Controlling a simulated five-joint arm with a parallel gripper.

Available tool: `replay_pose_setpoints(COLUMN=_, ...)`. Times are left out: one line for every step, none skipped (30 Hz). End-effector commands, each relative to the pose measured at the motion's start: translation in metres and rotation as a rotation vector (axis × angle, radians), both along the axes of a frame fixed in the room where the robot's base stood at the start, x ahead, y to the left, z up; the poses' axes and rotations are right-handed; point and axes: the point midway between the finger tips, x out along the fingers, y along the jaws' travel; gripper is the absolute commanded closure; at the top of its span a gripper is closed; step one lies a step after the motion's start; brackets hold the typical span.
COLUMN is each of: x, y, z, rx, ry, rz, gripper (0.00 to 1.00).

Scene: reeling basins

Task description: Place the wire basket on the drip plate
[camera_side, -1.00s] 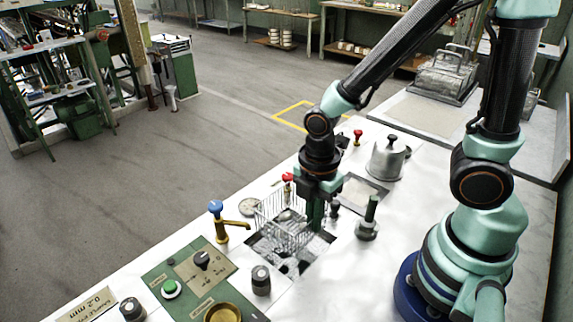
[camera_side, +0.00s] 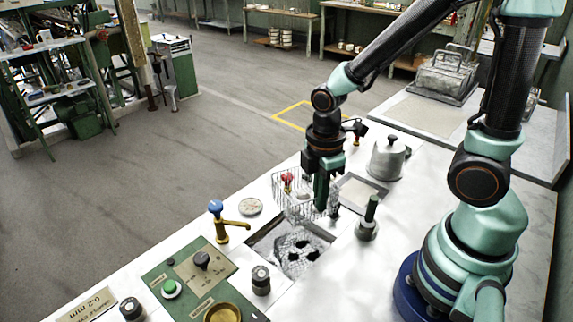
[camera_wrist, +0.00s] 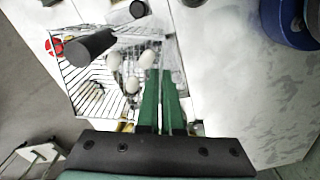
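The wire basket (camera_side: 292,203) hangs from my gripper (camera_side: 322,203), raised over the far edge of the sunken basin (camera_side: 262,243). In the wrist view the wire basket (camera_wrist: 83,80) lies left of my gripper's green fingers (camera_wrist: 162,78), which are close together at its side; the exact grip is hidden. Several white cocoons (camera_wrist: 132,84) show in the basket. The drip plate (camera_side: 363,196), a flat grey square in a dark frame, lies just right of my gripper, with its near left part hidden behind it. Nothing is seen lying on it.
A red-handled tap (camera_side: 288,179) shows through the basket's wires. A lidded metal pot (camera_side: 387,160) stands beyond the drip plate. A blue-handled brass tap (camera_side: 217,215) and black knob (camera_side: 260,279) stand nearer the control panel.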

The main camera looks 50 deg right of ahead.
Motion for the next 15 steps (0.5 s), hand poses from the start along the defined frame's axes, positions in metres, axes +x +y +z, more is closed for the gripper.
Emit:
replay_pose_setpoints(x=0.004, y=-0.013, z=0.005, rx=0.001, ry=-0.004, rz=-0.103, gripper=1.00)
replay_pose_setpoints(x=0.006, y=-0.020, z=0.008, rx=0.000, ry=-0.004, rz=-0.166, gripper=1.00)
replay_pose_setpoints(x=0.008, y=-0.030, z=0.012, rx=0.000, ry=-0.004, rz=-0.255, gripper=1.00)
replay_pose_setpoints(x=0.010, y=-0.038, z=0.015, rx=0.001, ry=-0.004, rz=-0.324, gripper=1.00)
replay_pose_setpoints(x=0.010, y=-0.046, z=0.018, rx=0.001, ry=-0.004, rz=-0.394, gripper=1.00)
replay_pose_setpoints(x=0.012, y=-0.057, z=0.023, rx=0.001, ry=-0.004, rz=-0.490, gripper=1.00)
replay_pose_setpoints(x=0.012, y=-0.065, z=0.026, rx=0.001, ry=-0.004, rz=-0.560, gripper=1.00)
replay_pose_setpoints(x=0.012, y=-0.073, z=0.030, rx=0.002, ry=-0.005, rz=-0.630, gripper=1.00)
replay_pose_setpoints(x=0.011, y=-0.083, z=0.034, rx=0.001, ry=-0.004, rz=-0.717, gripper=1.00)
replay_pose_setpoints(x=0.011, y=-0.090, z=0.037, rx=0.001, ry=-0.004, rz=-0.779, gripper=1.00)
replay_pose_setpoints(x=0.011, y=-0.096, z=0.039, rx=0.001, ry=-0.004, rz=-0.835, gripper=1.00)
replay_pose_setpoints(x=0.009, y=-0.104, z=0.043, rx=0.001, ry=-0.003, rz=-0.904, gripper=1.00)
replay_pose_setpoints(x=0.009, y=-0.110, z=0.045, rx=0.001, ry=-0.004, rz=-0.951, gripper=1.00)
replay_pose_setpoints(x=0.008, y=-0.114, z=0.047, rx=0.001, ry=-0.004, rz=-0.992, gripper=1.00)
replay_pose_setpoints(x=0.007, y=-0.120, z=0.049, rx=0.001, ry=-0.002, rz=-1.041, gripper=1.00)
